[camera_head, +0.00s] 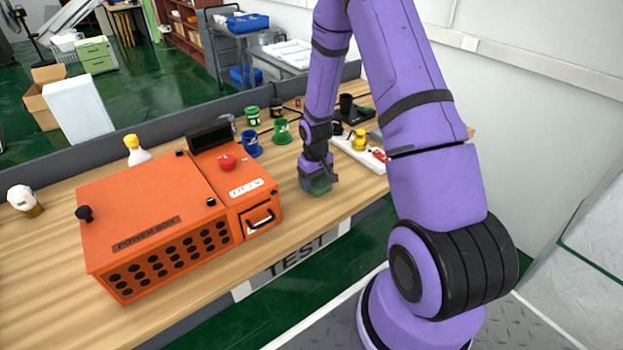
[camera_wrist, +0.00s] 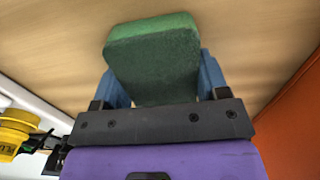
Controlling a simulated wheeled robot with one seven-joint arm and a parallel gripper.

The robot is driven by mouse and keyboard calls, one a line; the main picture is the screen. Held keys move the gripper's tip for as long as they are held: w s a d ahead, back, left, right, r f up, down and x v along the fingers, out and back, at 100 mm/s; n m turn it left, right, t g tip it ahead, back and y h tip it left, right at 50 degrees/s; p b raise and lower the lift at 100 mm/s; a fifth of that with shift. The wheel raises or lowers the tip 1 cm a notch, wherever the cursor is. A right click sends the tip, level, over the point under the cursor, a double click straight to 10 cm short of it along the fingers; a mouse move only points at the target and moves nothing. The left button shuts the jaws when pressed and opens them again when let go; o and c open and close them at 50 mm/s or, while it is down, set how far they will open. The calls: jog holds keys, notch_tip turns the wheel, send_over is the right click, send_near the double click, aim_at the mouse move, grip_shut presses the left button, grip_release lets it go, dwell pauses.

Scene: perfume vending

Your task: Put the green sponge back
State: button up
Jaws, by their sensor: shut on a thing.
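The green sponge (camera_wrist: 153,60) is a rounded block held between the blue fingers of my gripper (camera_wrist: 160,80) in the wrist view. In the head view my gripper (camera_head: 316,180) is low over the wooden table, just right of the orange box, and the sponge (camera_head: 318,186) shows as a dark green patch under it. Whether the sponge touches the table is hard to tell.
The orange box (camera_head: 150,215) with a red button (camera_head: 227,161) fills the table's left part. A blue cup (camera_head: 251,144) and a green cup (camera_head: 281,132) stand behind my gripper. A white power strip (camera_head: 358,152) with a yellow item (camera_head: 359,140) lies right. Bare table (camera_head: 350,195) is in front.

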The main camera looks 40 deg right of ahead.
jog(key=shift+f, duration=0.1)
jog(key=o, duration=1)
jog(key=shift+c, duration=0.2)
jog(key=s+a+r+t, duration=0.1)
jog(key=s+a+r, duration=0.15)
jog(key=r, duration=0.85)
jog(key=s+a+r+h, duration=0.1)
jog(key=s+a+r, duration=0.15)
jog(key=r, duration=0.85)
jog(key=s+a+r+t, duration=0.1)
jog(key=s+a+r, duration=0.15)
jog(key=r, duration=0.75)
jog(key=s+a+r+t, duration=0.1)
jog(key=s+a+r, duration=0.1)
jog(key=s+r, duration=0.3)
jog(key=s+a+r+t+y, duration=0.1)
jog(key=s+r, duration=0.5)
jog(key=s, duration=0.8)
jog(key=a+t, duration=0.1)
jog(key=a, duration=0.1)
jog(key=shift+a, duration=0.3)
